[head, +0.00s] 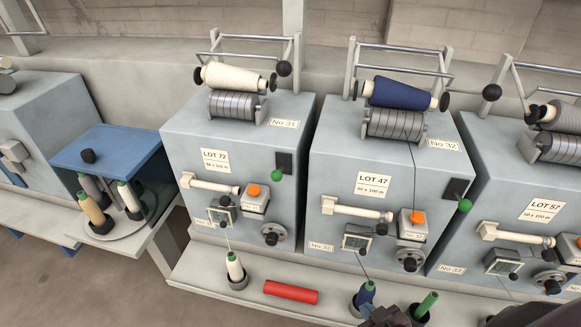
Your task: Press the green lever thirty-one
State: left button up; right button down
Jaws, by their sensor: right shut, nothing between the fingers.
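The machine labelled No 31 (235,140) is a grey-blue box left of centre, with a LOT 72 card. Its green lever knob (277,175) sits just below a black slotted plate (284,161) on the right of the front face. A similar green knob (464,206) is on machine No 32 (375,160), to the right. My right gripper (386,317) shows only as a dark part at the bottom edge. It is shut and empty, below and right of the No 31 lever and well apart from it. My left gripper is out of view.
Cream handles, orange buttons and black knobs stick out from the machine fronts. On the ledge are a white spool (235,268), a red cylinder (290,292), a blue spool (365,295) and a green cylinder (427,304). A blue-topped stand (108,148) is at left.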

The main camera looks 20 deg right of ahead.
aim_at(281, 173)
jog(key=w+a+r+n+t+y+p, duration=0.1)
jog(key=w+r+n+y+p, duration=0.1)
jog(key=w+r+n+y, duration=0.7)
jog(key=w+a+r+n+p, duration=0.15)
jog(key=w+r+n, duration=0.35)
jog(key=r+n, duration=0.85)
jog(key=w+a+r+n+t+y+p, duration=0.1)
jog(key=w+r+n+y+p, duration=0.1)
jog(key=w+r+n+y, duration=0.55)
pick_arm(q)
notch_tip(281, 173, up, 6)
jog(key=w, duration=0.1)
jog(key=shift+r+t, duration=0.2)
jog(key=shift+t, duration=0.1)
pick_arm(e)
jog(key=d+r+n+g+h, duration=0.2)
jog(key=d+n+g+h, duration=0.3)
jog(key=n+g, duration=0.4)
jog(key=d+n, duration=0.1)
jog(key=n, duration=0.3)
jog(key=shift+w+n, duration=0.3)
jog(key=shift+w, duration=0.1)
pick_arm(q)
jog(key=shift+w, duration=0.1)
pick_arm(e)
jog(key=shift+f, duration=0.1)
